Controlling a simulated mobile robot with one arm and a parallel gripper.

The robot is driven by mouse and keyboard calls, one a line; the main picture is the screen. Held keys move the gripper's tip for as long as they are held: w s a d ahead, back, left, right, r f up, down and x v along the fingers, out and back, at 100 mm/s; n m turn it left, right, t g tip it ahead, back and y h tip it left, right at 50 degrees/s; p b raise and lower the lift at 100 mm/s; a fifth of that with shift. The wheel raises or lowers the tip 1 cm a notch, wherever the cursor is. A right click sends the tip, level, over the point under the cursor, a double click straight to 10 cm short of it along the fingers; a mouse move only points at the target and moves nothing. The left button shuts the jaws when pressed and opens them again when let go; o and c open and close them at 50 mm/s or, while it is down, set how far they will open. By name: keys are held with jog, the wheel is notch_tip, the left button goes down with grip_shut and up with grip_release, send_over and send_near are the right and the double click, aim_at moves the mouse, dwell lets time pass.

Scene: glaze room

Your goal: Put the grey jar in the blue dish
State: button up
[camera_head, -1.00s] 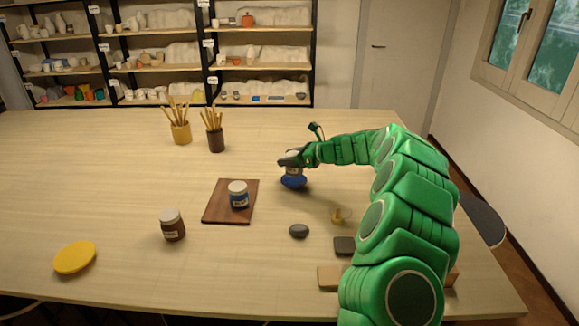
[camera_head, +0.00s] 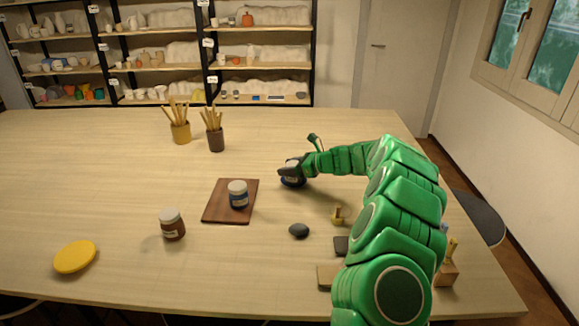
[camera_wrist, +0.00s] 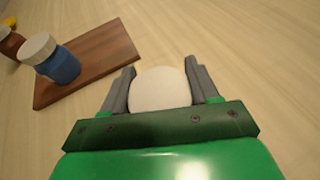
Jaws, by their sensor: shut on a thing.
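My gripper (camera_head: 290,168) is low over the table, right of the wooden board. It also shows in the wrist view (camera_wrist: 161,68), its two fingers closed on either side of a round, pale lid (camera_wrist: 160,90). This is the top of the held jar; its body is hidden in that view. In the head view, my gripper covers most of the jar. A small dark blue shape (camera_head: 292,183) shows directly under the fingers, at table level. I cannot tell how much of it is the blue dish and how much the jar, or whether the jar touches the dish.
A blue jar (camera_head: 239,200) stands on the wooden board (camera_head: 213,212). Two brush pots (camera_head: 181,132) (camera_head: 216,140) stand behind left. A small brass-coloured piece (camera_head: 338,215) is near my arm.

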jog(key=shift+f, duration=0.1)
jog(key=o, duration=1.2)
